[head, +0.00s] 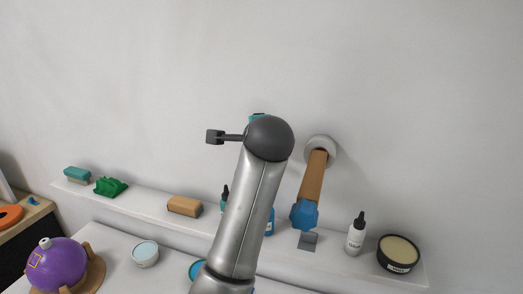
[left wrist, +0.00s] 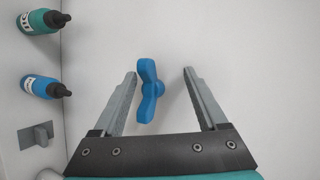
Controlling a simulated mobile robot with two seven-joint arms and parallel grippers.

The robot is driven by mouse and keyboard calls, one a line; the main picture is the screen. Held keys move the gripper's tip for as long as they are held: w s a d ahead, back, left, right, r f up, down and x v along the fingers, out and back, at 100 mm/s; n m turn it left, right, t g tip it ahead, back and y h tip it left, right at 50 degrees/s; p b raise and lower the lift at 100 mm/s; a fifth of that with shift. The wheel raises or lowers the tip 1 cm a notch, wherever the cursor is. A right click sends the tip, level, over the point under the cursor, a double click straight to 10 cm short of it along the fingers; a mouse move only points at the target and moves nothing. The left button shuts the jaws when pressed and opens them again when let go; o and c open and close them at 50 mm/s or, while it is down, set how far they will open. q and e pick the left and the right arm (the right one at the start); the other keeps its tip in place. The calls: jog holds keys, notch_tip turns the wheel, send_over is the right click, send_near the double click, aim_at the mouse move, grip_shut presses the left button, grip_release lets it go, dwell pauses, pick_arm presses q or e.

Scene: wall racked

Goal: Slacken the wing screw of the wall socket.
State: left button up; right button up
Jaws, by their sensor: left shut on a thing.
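The wing screw (left wrist: 150,92) is blue with two lobes and shows between the fingers of my left gripper (left wrist: 160,76) in the left wrist view. In the head view the wing screw and the left gripper's fingers are hidden behind my grey arm. A pale round socket (head: 331,145) sits on the wall right of that arm, with a wooden bar (head: 313,178) sticking out of it, ending in a blue cap (head: 304,214). My right gripper is not in view.
A white ledge (head: 150,205) runs below, bearing a green object (head: 111,187), a wooden block (head: 184,206), a white bottle (head: 356,234) and a round tin (head: 398,253). A teal bottle (left wrist: 40,21) and a blue bottle (left wrist: 44,87) show too. The upper wall is bare.

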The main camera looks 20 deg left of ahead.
pick_arm(q)
jog(key=s+d, duration=0.3)
jog(key=s, duration=0.4)
jog(key=s+d+r, duration=0.1)
jog(key=s+d, duration=0.2)
jog(key=s, duration=0.5)
jog(key=shift+s+d, duration=0.15)
jog(key=shift+s, duration=0.15)
dwell(0.7)
